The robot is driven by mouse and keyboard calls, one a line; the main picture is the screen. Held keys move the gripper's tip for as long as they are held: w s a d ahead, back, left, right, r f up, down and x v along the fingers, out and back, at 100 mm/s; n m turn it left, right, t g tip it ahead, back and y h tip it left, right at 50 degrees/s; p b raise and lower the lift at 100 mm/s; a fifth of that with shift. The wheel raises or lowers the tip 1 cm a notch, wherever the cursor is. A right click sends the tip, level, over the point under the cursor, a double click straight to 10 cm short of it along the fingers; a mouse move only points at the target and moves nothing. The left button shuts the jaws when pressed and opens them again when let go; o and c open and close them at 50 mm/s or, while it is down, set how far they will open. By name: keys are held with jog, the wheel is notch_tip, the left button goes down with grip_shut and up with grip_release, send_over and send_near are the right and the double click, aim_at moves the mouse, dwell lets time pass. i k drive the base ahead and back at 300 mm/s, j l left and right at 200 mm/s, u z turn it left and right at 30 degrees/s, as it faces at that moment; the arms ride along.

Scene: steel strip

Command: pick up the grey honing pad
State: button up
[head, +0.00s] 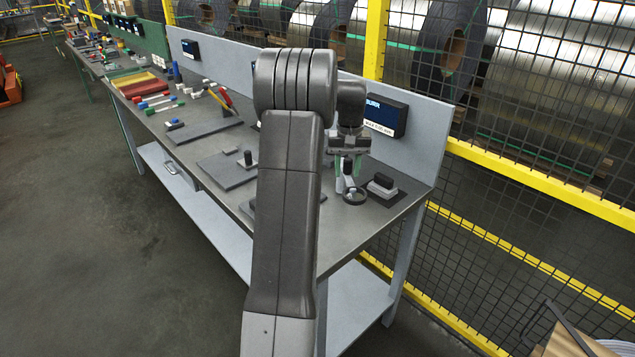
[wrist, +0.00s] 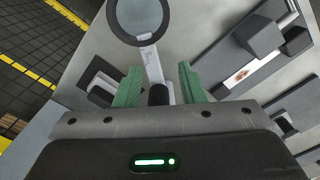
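My gripper (head: 348,170) points down over the right end of the bench, its green fingers apart. In the wrist view the fingers (wrist: 160,85) stand on either side of the pale stem and black knob (wrist: 158,95) of a ring-shaped magnifier (head: 354,197). Whether they touch it I cannot tell.
A grey plate with a black knob (head: 226,170) and another dark plate (head: 204,131) lie left along the bench. A black display box (head: 386,115) hangs on the back panel. My arm hides the bench middle. A yellow-framed mesh fence (head: 540,184) stands behind.

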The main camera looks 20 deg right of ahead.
aim_at(382, 185)
jog(key=j+u, duration=0.1)
jog(key=u, duration=0.75)
jog(key=j+u, duration=0.1)
jog(key=u, duration=0.3)
jog(key=i+u, duration=0.1)
jog(key=u, duration=0.3)
jog(key=j+u, duration=0.1)
jog(key=u, duration=0.35)
jog(key=i+u, duration=0.1)
jog(key=u, duration=0.3)
jog(key=i+z, duration=0.6)
jog(key=z, duration=0.2)
jog(key=i+l+z, duration=0.1)
jog(key=z, duration=0.35)
jog(key=i+z, duration=0.2)
jog(key=z, duration=0.3)
jog(key=i+z, duration=0.2)
jog(key=z, duration=0.25)
jog(key=i+j+z, duration=0.1)
jog(key=z, duration=0.35)
jog(key=i+l+z, duration=0.1)
jog(key=i+z, duration=0.15)
jog(key=z, duration=0.2)
jog(key=i+z, duration=0.25)
jog(key=z, duration=0.2)
jog(key=i+z, duration=0.25)
jog(key=z, duration=0.2)
jog(key=i+l+z, duration=0.1)
jog(key=i, duration=0.1)
